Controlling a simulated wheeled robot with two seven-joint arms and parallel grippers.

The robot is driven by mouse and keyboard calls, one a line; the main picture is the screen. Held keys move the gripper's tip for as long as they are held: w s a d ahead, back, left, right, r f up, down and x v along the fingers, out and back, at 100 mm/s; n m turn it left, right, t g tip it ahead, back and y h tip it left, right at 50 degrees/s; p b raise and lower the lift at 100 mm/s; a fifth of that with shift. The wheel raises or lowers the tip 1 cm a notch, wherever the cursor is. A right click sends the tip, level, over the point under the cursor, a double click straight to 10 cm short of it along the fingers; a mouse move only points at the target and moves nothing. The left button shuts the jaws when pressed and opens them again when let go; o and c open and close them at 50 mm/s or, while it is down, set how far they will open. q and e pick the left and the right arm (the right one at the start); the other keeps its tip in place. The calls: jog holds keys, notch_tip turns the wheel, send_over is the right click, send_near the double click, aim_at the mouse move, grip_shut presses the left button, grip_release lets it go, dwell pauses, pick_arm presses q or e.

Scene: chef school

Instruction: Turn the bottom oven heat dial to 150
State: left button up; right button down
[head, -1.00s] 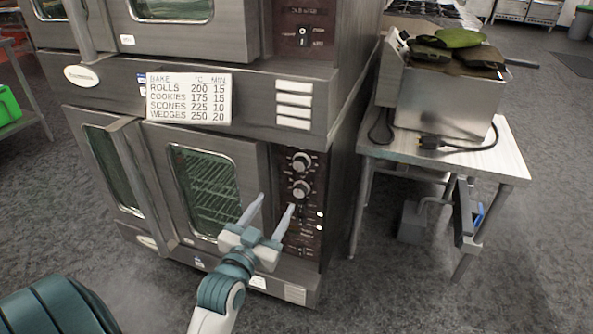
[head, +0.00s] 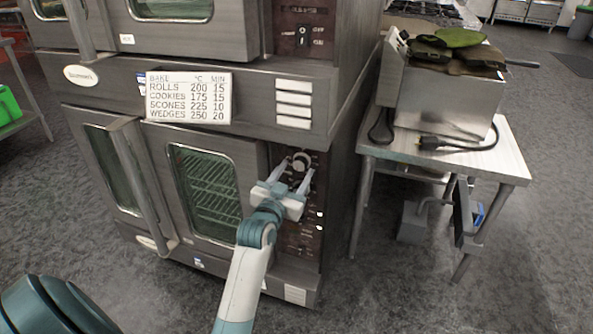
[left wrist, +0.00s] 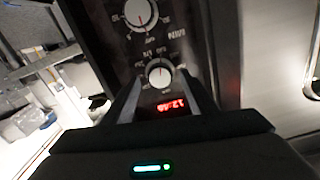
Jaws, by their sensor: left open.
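The bottom oven's dark control panel (head: 312,215) is at the right of its glass door. One round silver dial (head: 302,160) shows in the head view, at or just beyond my fingertips; my gripper hides the dial below it. My left gripper (head: 295,168) is open and empty, reaching up over the panel. In the left wrist view, a near dial (left wrist: 159,73) lies between and just past the open fingers (left wrist: 160,88), with no clear contact. A farther dial (left wrist: 140,14) is above it. Both have red pointer marks; their numbers are too small to read surely.
A red display (left wrist: 171,105) glows between the fingers. The oven door handle (head: 142,185) stands out to the left. A baking chart (head: 189,98) is above. A metal table (head: 455,160) with a fryer (head: 440,100) and cord stands to the right. The floor between is open.

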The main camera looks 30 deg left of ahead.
pick_arm(q)
jog(key=shift+x, duration=0.8)
jog(key=c, duration=1.1)
jog(key=shift+o, duration=0.2)
